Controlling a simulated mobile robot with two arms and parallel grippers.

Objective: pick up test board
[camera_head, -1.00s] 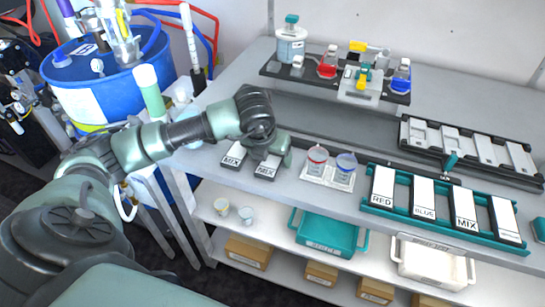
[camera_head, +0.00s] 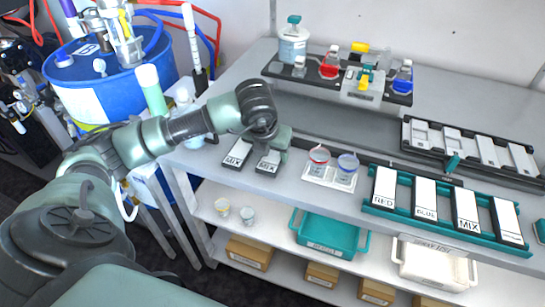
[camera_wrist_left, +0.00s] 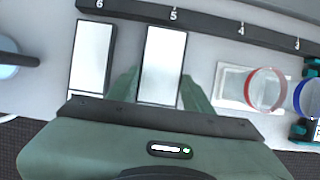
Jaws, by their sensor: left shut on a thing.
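Two flat test boards with white faces and MIX labels lie side by side near the front edge of the grey bench. The left one (camera_head: 237,153) also shows in the left wrist view (camera_wrist_left: 92,58), under number 6. The right one (camera_head: 268,161) also shows in the left wrist view (camera_wrist_left: 163,60), under number 5. My left gripper (camera_head: 277,138) is at the right board. In the left wrist view my left gripper (camera_wrist_left: 160,92) has one finger on each long side of that board and is shut on it. The board still looks flat on the bench. My right gripper is out of view.
A white holder with a red-rimmed cup (camera_head: 318,158) and a blue-rimmed cup (camera_head: 346,166) stands just right of the boards. A teal rack (camera_head: 375,207) holds labelled boards farther right. A dark rack (camera_head: 413,148) lies behind it. A blue drum (camera_head: 112,85) stands left.

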